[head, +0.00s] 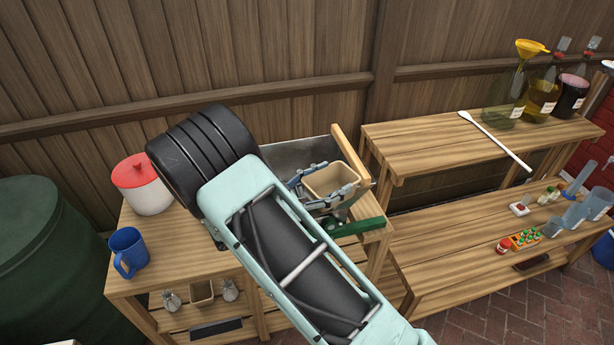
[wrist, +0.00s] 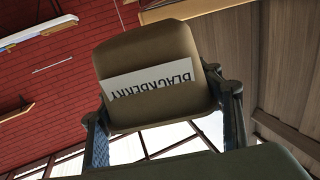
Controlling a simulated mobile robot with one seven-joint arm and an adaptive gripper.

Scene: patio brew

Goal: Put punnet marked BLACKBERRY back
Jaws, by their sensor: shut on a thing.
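A tan punnet (head: 330,181) is held between the blue fingers of my gripper (head: 326,192), over the right part of the left bench. In the wrist view the punnet (wrist: 148,52) carries a white label reading BLACKBERRY, upside down in the picture. One finger of my gripper (wrist: 163,118) is on each side of it. From the head it looks empty, its opening upward. A similar tan punnet (head: 202,293) stands on the left bench's lower shelf; no label on it is readable.
A grey metal basin (head: 296,155) and a wooden board (head: 351,157) lie behind and beside the held punnet. A red-lidded white pot (head: 145,184) and blue mug (head: 127,251) stand left. Shakers (head: 229,290) flank the shelf punnet. The right bench (head: 425,146) has clear room.

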